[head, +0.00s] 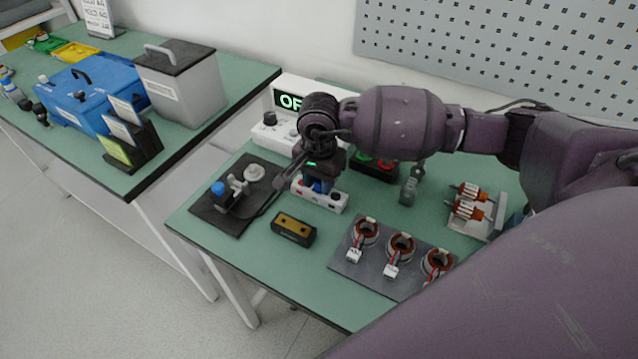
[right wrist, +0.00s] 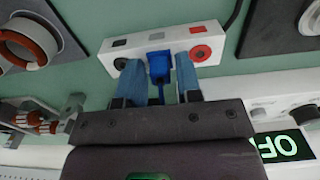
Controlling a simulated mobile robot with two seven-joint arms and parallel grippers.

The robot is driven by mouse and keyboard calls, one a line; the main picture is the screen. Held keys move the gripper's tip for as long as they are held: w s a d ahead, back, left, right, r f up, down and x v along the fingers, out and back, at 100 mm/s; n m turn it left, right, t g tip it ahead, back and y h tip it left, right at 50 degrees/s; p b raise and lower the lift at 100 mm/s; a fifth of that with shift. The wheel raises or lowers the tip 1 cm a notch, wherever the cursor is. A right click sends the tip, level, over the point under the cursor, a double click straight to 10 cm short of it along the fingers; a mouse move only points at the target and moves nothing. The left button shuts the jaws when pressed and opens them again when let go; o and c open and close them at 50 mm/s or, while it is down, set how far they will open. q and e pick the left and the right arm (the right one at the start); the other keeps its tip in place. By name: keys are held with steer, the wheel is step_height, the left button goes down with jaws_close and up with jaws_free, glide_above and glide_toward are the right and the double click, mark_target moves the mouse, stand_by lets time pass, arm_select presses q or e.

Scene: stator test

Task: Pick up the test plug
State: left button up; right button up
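The test plug, a blue plug (right wrist: 160,66), shows in the right wrist view at a white socket block (right wrist: 208,60) with red and black sockets. In the head view the white socket block (head: 336,197) lies on the green table. My right gripper (right wrist: 161,68) points at the block with one blue finger on each side of the plug. Narrow gaps seem to show between fingers and plug, so it looks open around it. In the head view my right gripper (head: 318,186) is over the block and mostly hides the plug. My left gripper is not in view.
A dark fixture with a blue knob (head: 219,188) stands left of the block. A black and yellow box (head: 293,229) lies in front. A grey plate with several copper-wound stators (head: 345,259) is at the front right. A white unit with a lit display (head: 270,131) stands behind.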

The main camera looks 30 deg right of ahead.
jaws_close()
steer(key=shift+r, duration=0.15)
step_height(320, 180, up, 20)
steer(key=p, duration=0.1)
stand_by(0.3)
stand_by(0.4)
